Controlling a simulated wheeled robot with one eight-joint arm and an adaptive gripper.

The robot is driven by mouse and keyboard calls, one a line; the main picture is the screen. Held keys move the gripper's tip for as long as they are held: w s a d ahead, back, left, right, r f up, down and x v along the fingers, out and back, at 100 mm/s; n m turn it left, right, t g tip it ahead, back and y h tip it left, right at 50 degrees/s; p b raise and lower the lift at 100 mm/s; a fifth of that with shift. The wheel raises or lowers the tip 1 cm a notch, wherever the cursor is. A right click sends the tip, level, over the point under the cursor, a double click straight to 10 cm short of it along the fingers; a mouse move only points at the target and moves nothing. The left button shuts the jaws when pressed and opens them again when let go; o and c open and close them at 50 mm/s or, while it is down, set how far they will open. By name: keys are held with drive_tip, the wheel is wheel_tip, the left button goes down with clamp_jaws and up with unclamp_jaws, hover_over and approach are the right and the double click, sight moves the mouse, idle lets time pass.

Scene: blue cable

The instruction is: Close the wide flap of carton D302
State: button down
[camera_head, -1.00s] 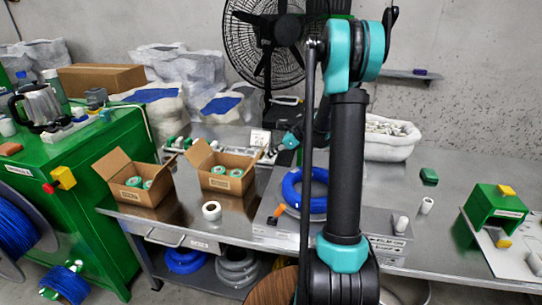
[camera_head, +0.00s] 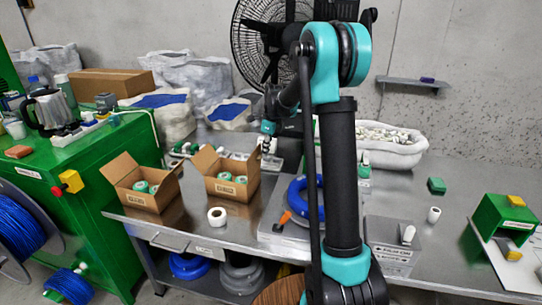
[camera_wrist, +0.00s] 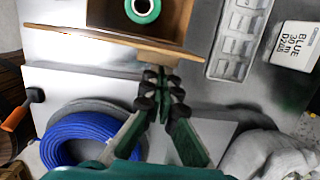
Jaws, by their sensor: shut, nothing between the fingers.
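Two open brown cartons stand on the metal bench in the head view, a left one (camera_head: 150,199) and a right one (camera_head: 227,187). Their label text is too small to read, so I cannot tell which is D302. Each holds green-and-white rolls and has a flap raised on its left. My gripper (camera_head: 266,146) is at the right carton's right side. In the wrist view my gripper (camera_wrist: 161,75) is shut and empty, its tips right at the brown flap edge (camera_wrist: 110,38) of the carton; I cannot tell whether they touch. One roll (camera_wrist: 142,9) shows inside.
A white labelled box (camera_wrist: 293,45) and a grey tray (camera_wrist: 238,40) are to the right. A white roll (camera_head: 217,217) stands in front of the right carton.

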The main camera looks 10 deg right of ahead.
drive_tip(key=shift+w+a+r+g+h, duration=0.15)
drive_tip(key=shift+w+a+g+h, duration=0.05)
drive_tip(key=shift+a+h, duration=0.25)
drive_tip(key=shift+w+a+r+g+h, duration=0.1)
drive_tip(key=shift+w+a+g+h, duration=0.1)
drive_tip(key=shift+a+h, duration=0.2)
drive_tip(key=w+a+f+h, duration=0.1)
drive_tip(key=w+a+f, duration=0.3)
drive_tip(key=a, duration=0.6)
drive_tip(key=shift+w+f+g, duration=0.3)
drive_tip(key=shift+w+f, duration=0.1)
drive_tip(key=shift+f, duration=0.5)
drive_tip(key=shift+r, duration=0.8)
